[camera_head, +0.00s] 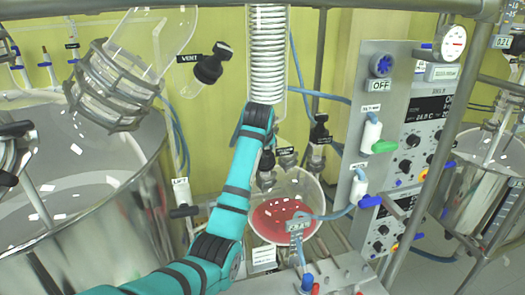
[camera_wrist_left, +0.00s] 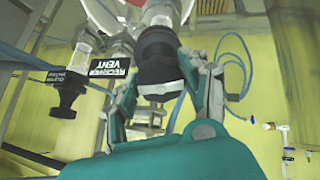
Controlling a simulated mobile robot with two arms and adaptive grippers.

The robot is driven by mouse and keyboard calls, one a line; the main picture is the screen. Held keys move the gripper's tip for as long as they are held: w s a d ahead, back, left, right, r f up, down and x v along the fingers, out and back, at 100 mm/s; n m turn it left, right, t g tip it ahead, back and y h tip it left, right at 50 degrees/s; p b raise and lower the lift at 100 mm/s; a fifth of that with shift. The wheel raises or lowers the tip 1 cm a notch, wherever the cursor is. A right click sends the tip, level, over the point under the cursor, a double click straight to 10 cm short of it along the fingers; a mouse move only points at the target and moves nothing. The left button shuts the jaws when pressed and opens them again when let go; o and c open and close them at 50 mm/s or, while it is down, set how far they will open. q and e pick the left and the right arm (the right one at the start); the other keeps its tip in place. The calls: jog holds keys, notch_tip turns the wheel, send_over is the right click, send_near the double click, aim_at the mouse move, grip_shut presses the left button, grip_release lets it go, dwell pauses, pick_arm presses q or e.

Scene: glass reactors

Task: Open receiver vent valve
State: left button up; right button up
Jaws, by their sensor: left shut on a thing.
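My left gripper (camera_wrist_left: 160,84) is shut on a black valve knob (camera_wrist_left: 158,70) in the left wrist view, with a finger on each side. A black tag reading "RECEIVER VENT" (camera_wrist_left: 109,67), seen upside down, hangs just left of that knob. In the head view my teal left arm reaches up to the valves above the glass receiver (camera_head: 318,190), which holds red liquid (camera_head: 280,214). The left gripper (camera_head: 266,162) is small there, and its hold on the knob is mostly hidden. My right gripper is not in view.
Another black knob (camera_wrist_left: 67,97) with its own tag is close left of the gripped one. A coiled glass condenser (camera_head: 268,50) rises above my arm. A metal vessel (camera_head: 85,190) is at left, a control panel (camera_head: 415,130) at right. Blue hoses (camera_head: 290,140) run nearby.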

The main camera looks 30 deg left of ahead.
pick_arm(q)
jog(key=n, duration=0.4)
jog(key=shift+d+n, duration=0.1)
jog(key=shift+n, duration=0.3)
jog(key=n+g, duration=0.1)
jog(key=n, duration=0.3)
jog(key=shift+w+r+n, duration=0.1)
jog(key=shift+n, duration=0.2)
jog(key=n, duration=0.4)
jog(key=shift+n+g, duration=0.3)
jog(key=n, duration=0.3)
jog(key=shift+w+n, duration=0.1)
jog(key=shift+n, duration=0.2)
jog(key=n, duration=0.3)
jog(key=shift+r+g+h, duration=0.1)
jog(key=shift+g+h, duration=0.2)
jog(key=n, duration=0.8)
jog(key=n+h, duration=0.1)
jog(key=shift+a+n, duration=0.25)
jog(key=shift+n, duration=0.15)
